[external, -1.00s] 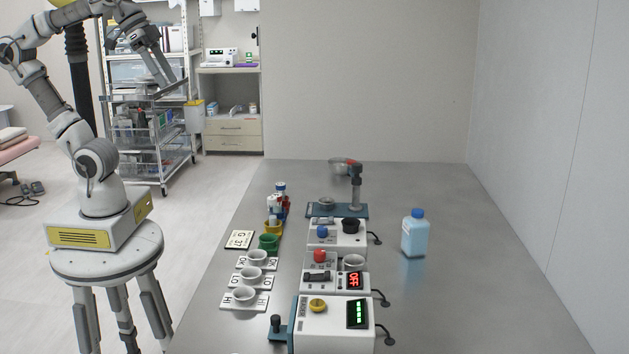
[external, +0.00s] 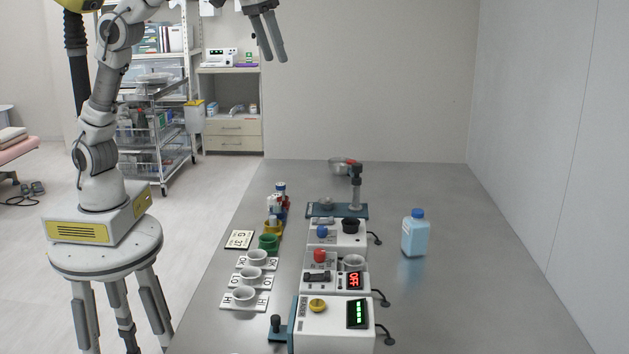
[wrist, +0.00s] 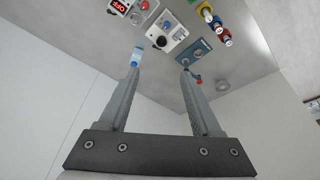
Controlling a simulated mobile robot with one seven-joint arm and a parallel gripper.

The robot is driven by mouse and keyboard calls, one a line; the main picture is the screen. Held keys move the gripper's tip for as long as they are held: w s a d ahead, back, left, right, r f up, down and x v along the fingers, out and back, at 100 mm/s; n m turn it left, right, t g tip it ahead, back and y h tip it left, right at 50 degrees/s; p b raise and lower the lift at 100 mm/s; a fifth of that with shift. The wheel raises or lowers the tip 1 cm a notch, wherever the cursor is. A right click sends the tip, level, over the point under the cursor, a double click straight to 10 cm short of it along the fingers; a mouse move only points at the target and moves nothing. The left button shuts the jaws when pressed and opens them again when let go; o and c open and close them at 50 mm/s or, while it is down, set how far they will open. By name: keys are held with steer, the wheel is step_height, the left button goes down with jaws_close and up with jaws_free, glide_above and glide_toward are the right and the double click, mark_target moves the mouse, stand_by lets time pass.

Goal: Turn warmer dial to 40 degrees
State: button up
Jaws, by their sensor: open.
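Three white boxes stand in a row on the table; I cannot tell for certain which is the warmer. The front box (external: 318,335) has a yellow dial (external: 317,305) and a green-lit display (external: 357,314). The middle box has a red knob (external: 320,256), a dark lever switch (external: 317,276), a white cup and a red display (external: 355,281) reading OFF. Dial markings are too small to read. My gripper (external: 275,58) is open and empty, high above the table's far end, touching nothing.
A blue bottle (external: 415,235) stands right of the boxes. A stand (external: 356,190) and metal bowl (external: 340,167) are behind them. White cups (external: 244,294), a green cup (external: 268,242) and capped vials (external: 280,190) line the left.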

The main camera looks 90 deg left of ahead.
steer(key=w+d+f+n+y, duration=0.2)
steer(key=w+d+f, duration=0.3)
steer(key=d, duration=0.4)
glide_toward(320, 251)
steer(key=x, duration=0.8)
steer(key=shift+a+f+b, duration=0.15)
steer(key=shift+f+b, duration=0.1)
steer(key=shift+b, duration=0.1)
jaws_close()
